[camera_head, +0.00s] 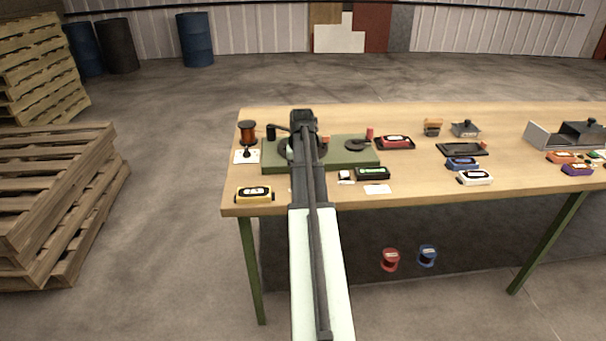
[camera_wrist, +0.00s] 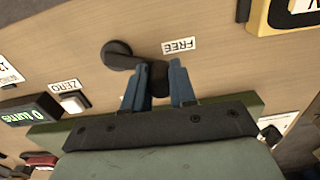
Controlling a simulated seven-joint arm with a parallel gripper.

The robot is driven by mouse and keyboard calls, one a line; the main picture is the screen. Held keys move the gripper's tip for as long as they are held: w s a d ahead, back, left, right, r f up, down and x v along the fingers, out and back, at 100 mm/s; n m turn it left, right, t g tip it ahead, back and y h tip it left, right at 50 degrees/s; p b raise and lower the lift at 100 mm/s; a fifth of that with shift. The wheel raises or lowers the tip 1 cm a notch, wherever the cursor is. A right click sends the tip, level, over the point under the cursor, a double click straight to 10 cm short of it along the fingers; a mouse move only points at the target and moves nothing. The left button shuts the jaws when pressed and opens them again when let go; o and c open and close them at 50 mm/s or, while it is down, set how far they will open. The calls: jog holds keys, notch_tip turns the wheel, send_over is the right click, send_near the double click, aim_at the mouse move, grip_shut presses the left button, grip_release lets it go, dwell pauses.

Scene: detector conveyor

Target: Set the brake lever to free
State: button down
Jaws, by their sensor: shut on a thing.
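The brake lever (camera_wrist: 118,54) is black, with a round hub and a short arm on the wooden table, in the wrist view. Its free end lies between the two blue fingers of my gripper (camera_wrist: 161,84), which are shut on it. A white FREE label (camera_wrist: 180,46) lies just beyond the fingers, close to the lever's held end. In the head view my gripper (camera_head: 303,120) is seen from behind, over the green base (camera_head: 350,157); my arm hides the lever there.
A yellow device (camera_head: 254,194) sits at the table's front left corner. A copper spool (camera_head: 247,130) stands behind it. Several small devices cover the table's right side.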

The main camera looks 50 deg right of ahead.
jog(key=shift+s+a+n, duration=0.3)
jog(key=shift+n, duration=0.2)
jog(key=c, duration=0.9)
grip_release()
jog(key=shift+w, duration=0.1)
jog(key=shift+r, duration=0.1)
notch_tip(320, 180, up, 14)
jog(key=shift+f, duration=0.2)
